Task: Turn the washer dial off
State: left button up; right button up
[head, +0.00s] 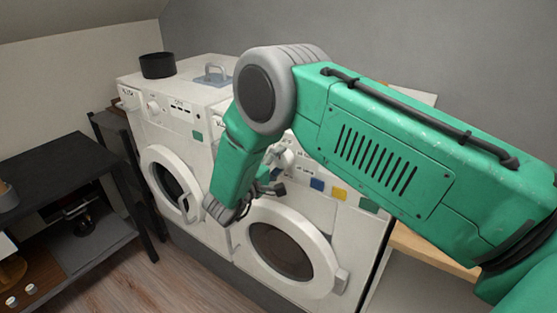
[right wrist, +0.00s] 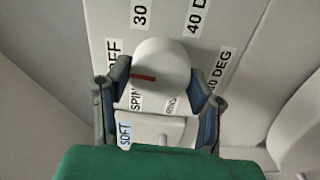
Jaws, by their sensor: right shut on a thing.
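The washer dial (right wrist: 165,58) is a round white knob with a red mark, seen large in the right wrist view. Its red mark lies roughly level on the knob's left part, near the SPIN and OFF (right wrist: 113,48) labels. Other labels around it read 30, 40 DEG and SOFT. My right gripper (right wrist: 160,80) is shut on the dial, one finger on each side. In the head view the dial is on the right washer (head: 336,238), largely hidden by my green right arm. My left gripper is not in view.
A second washer (head: 150,128) stands to the left, with a black pot (head: 157,65) on top. A black shelf unit (head: 62,165) stands at far left. A wooden surface (head: 430,248) is right of the washers. Open wooden floor (head: 150,285) lies in front.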

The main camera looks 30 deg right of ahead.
jog(key=shift+a+f+n, duration=0.1)
jog(key=shift+f+n, duration=0.1)
jog(key=shift+n, duration=0.4)
jog(key=o, duration=1.2)
jog(key=shift+c, duration=0.2)
jog(key=shift+w, duration=0.2)
jog(key=shift+s+a, duration=0.15)
jog(key=v, duration=1.1)
jog(key=shift+a, duration=0.4)
jog(key=shift+f, duration=0.15)
